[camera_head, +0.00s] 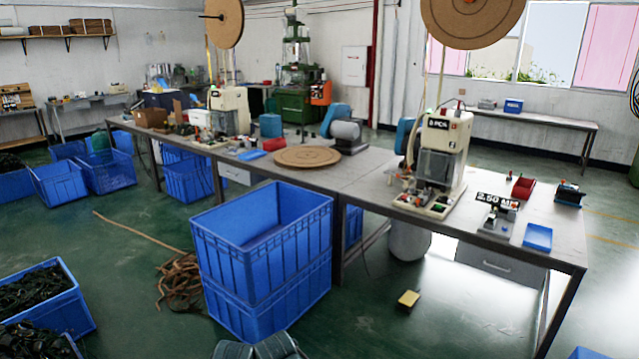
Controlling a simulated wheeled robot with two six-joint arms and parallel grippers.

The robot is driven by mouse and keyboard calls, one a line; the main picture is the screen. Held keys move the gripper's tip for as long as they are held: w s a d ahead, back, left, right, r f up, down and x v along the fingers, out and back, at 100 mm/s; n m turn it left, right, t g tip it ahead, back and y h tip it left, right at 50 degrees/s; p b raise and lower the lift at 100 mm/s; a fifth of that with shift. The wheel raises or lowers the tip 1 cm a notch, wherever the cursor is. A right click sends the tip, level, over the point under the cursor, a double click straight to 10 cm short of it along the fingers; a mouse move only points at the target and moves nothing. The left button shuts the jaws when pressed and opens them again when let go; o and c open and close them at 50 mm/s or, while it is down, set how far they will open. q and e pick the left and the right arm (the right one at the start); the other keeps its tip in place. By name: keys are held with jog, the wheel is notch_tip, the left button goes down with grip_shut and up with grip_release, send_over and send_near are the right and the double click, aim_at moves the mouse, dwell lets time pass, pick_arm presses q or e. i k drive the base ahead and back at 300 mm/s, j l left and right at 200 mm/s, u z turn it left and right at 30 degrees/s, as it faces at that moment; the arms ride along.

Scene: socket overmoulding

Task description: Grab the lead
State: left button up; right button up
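Dark coiled cables (35,290), which look like leads, lie heaped in a blue crate at the lower left of the head view. More dark cables (40,340) lie in front of it at the bottom left edge. I cannot tell a single lead apart in either heap. A loose tangle of brown cord (180,280) lies on the floor left of the stacked crates, with one strand stretching to the upper left. Neither of my grippers can be made out. Dark grey shapes at the bottom middle edge are cut off, and I cannot tell what they are.
Two stacked blue crates (265,265), the top one empty, stand before the long workbench (365,185). A white machine (440,155), small bins and a blue tray (537,237) are on the bench. A yellow block (408,298) lies on the green floor. Floor at lower right is mostly clear.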

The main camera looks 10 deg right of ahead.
aim_at(491, 217)
jog(key=i+l+z, duration=0.1)
jog(key=i+z, duration=0.55)
jog(key=z, duration=0.15)
jog(key=i+z, duration=0.4)
jog(key=i+j+z, duration=0.2)
jog(key=z, duration=0.2)
jog(key=i+j+z, duration=1.2)
jog(key=j+z, duration=0.2)
jog(key=i+j+z, duration=0.2)
jog(key=j+z, duration=0.15)
